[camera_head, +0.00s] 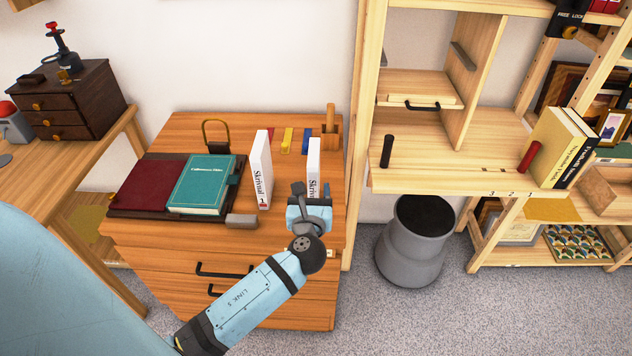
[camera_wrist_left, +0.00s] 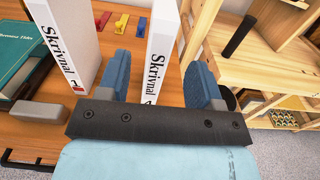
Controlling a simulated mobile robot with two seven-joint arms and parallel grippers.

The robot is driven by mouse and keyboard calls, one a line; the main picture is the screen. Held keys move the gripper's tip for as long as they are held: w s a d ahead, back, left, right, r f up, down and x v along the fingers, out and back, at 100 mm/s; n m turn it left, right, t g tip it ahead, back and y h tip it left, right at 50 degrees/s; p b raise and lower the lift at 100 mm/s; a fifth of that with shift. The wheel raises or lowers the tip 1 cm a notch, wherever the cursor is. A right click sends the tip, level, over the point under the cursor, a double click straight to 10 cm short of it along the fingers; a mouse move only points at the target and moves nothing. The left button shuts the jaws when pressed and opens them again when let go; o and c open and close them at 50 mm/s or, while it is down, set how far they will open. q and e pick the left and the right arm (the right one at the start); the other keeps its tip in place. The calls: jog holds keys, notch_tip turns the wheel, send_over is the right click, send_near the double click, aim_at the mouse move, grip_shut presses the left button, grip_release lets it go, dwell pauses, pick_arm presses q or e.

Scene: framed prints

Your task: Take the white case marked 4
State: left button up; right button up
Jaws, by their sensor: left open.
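Two white cases lettered "Skrivnal" stand upright on the wooden cabinet top. The left white case (camera_head: 260,170) also shows in the left wrist view (camera_wrist_left: 65,40), with a small red mark low on its spine. The right white case (camera_head: 313,158) also shows in the left wrist view (camera_wrist_left: 162,50); the bottom of its spine is hidden by my gripper. My left gripper (camera_head: 309,194) is open in front of the right case. In the left wrist view its fingers (camera_wrist_left: 162,80) appear on either side of that case. My right gripper is not seen.
Left of the cases lie a teal book (camera_head: 203,184) and a dark red folder (camera_head: 150,185), with a grey block (camera_head: 241,221) nearby. Behind are coloured clips (camera_head: 287,140) and a wooden holder (camera_head: 331,133). A wooden shelf (camera_head: 440,175) stands close on the right.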

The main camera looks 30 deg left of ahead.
pick_arm(q)
jog(key=x, duration=0.8)
jog(key=shift+w+f+b, duration=0.2)
jog(key=shift+f+b, duration=0.1)
grip_shut()
